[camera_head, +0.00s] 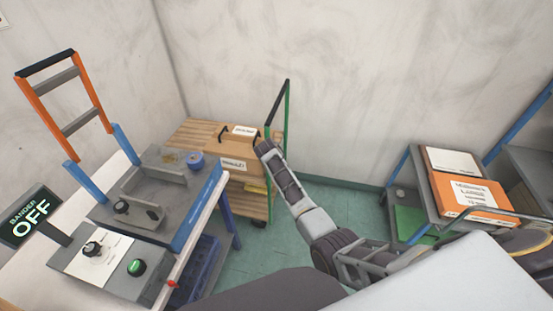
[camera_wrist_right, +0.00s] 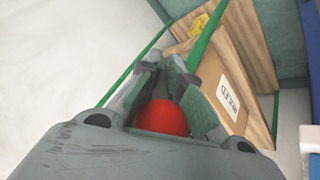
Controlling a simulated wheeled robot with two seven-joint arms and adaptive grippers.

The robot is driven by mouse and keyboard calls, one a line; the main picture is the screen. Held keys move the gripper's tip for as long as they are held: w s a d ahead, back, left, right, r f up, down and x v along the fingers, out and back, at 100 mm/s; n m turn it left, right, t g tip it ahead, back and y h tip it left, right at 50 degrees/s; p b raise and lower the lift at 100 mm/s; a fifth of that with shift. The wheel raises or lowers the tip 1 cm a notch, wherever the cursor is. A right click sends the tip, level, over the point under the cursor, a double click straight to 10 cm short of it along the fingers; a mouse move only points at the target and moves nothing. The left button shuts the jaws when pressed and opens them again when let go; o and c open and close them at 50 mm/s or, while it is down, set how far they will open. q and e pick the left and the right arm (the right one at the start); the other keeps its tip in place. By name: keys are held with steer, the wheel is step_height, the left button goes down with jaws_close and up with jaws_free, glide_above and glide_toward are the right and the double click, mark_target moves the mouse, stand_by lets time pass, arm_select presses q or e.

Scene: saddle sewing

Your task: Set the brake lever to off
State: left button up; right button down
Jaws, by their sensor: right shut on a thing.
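My right gripper (camera_head: 264,148) reaches from the lower right to the front edge of the wooden cart (camera_head: 199,132) in the head view. In the right wrist view my right gripper (camera_wrist_right: 165,75) is shut on a rounded red knob (camera_wrist_right: 162,117), which sits deep between the fingers near the palm. The knob appears to be the brake lever's end, but its shaft is mostly hidden by the fingers. In the head view the gripper hides the knob, and I cannot read the lever's position. My left gripper is not in view.
The cart has a green upright handle (camera_head: 286,115) and carries a labelled box (camera_head: 238,152). At left, a bench holds a grey control box (camera_head: 110,262) and a sign reading OFF (camera_head: 31,214). A shelf with an orange box (camera_head: 468,196) stands right. Green floor (camera_head: 325,205) is clear between.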

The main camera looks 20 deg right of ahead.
steer(key=shift+w+d+r, duration=0.5)
steer(key=shift+r, duration=0.3)
steer(key=c, duration=1.5)
jaws_free()
steer(key=shift+a+f, duration=0.1)
steer(key=shift+f, duration=0.35)
steer(key=shift+v, duration=5.95)
